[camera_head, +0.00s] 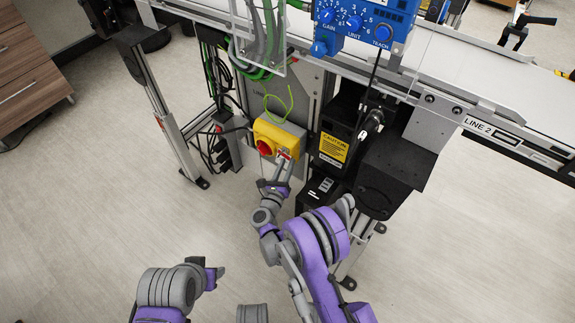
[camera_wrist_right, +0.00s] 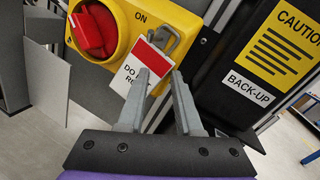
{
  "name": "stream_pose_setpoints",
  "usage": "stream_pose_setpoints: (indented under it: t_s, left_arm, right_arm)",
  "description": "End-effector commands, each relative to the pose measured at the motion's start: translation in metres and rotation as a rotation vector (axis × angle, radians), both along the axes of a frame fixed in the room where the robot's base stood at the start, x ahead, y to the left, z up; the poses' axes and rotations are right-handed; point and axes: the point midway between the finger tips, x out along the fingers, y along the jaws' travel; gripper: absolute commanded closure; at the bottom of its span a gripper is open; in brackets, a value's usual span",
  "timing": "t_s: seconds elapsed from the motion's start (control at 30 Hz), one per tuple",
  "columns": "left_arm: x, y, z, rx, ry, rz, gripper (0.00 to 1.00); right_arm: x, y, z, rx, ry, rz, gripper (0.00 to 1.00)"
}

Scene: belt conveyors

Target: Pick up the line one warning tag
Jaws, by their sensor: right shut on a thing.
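The warning tag (camera_wrist_right: 131,72), white with a red band and partly visible "DO NOT" text, hangs at the grey metal hasp (camera_wrist_right: 172,42) on the yellow switch box (camera_wrist_right: 135,14). The box carries a red rotary switch (camera_wrist_right: 92,32). My right gripper (camera_wrist_right: 164,78) has its fingers at the tag's right side and is shut on it; a finger hides part of the tag. In the head view, my right gripper (camera_head: 282,160) reaches the lower right of the yellow box (camera_head: 278,137), where the tag shows small. My left gripper (camera_head: 213,274) is low over the floor, away from the box; its jaws are unclear.
A black unit with a yellow caution label (camera_head: 333,149) stands right of the box. The conveyor (camera_head: 470,66), marked LINE 2, runs above. A blue control box (camera_head: 365,20) sits on top. A conveyor leg (camera_head: 170,125) stands left. Open floor (camera_head: 100,220) lies at left.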

Motion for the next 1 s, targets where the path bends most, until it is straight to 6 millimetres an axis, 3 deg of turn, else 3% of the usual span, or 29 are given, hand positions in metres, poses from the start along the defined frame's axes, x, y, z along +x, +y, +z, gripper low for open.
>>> stream_pose_setpoints:
  t_s: [0.17,0.3,0.57,1.0]
  left_arm:
    - [0.0,0.0,0.002,0.0,0.0,0.0,0.5]
    - [-0.001,0.0,0.008,0.0,-0.002,0.0,0.5]
    - [-0.002,0.0,0.012,0.0,-0.003,0.0,0.5]
    - [-0.003,0.0,0.023,0.0,-0.006,0.0,0.5]
  right_arm:
    - [0.003,0.008,0.003,-0.001,0.005,0.021,1.0]
    - [0.003,0.009,0.019,-0.005,0.003,0.023,1.0]
    - [-0.038,0.04,0.016,0.0,0.002,0.026,1.0]
    - [-0.124,0.098,0.014,0.002,0.003,0.019,1.0]
